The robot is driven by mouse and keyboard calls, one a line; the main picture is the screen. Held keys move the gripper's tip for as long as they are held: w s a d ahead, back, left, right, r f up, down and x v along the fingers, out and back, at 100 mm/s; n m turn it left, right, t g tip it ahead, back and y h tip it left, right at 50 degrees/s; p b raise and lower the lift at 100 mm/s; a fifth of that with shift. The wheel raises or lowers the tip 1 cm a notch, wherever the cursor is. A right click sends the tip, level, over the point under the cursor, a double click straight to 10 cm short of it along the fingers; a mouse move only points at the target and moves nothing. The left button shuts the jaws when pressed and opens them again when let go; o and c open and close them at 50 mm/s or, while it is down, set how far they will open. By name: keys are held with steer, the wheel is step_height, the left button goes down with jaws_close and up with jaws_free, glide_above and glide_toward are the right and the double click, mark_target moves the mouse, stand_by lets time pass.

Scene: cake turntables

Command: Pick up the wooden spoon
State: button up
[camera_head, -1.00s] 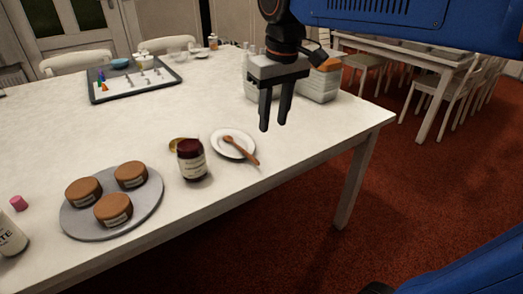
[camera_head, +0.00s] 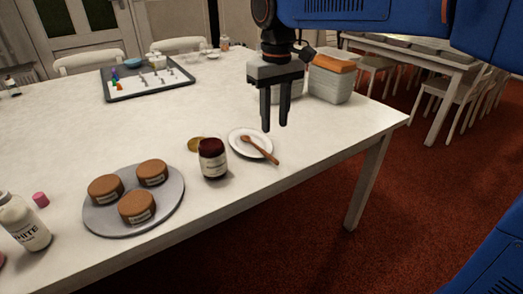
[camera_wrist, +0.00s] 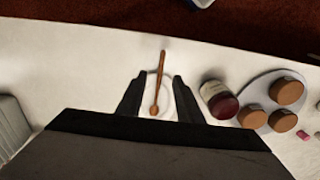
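The wooden spoon (camera_head: 262,150) lies across a small white saucer (camera_head: 238,147), its handle sticking out past the rim toward the table's front edge. My gripper (camera_head: 275,128) points down above the table, a little behind and above the saucer, and is empty. In the wrist view the spoon (camera_wrist: 158,80) shows between the two fingers (camera_wrist: 157,90), which stand apart. The fingers do not touch the spoon. Part of the saucer is hidden behind the gripper in the wrist view.
A grey round board (camera_head: 100,222) holds several brown cakes. Baskets (camera_head: 331,82) stand behind the gripper. The table between saucer and right edge is clear.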

mark_target(272, 157)
step_height(272, 157, down, 11)
steer(key=shift+s+a+f, duration=0.1)
steer(key=shift+a, duration=0.05)
jaws_close()
stand_by(0.5)
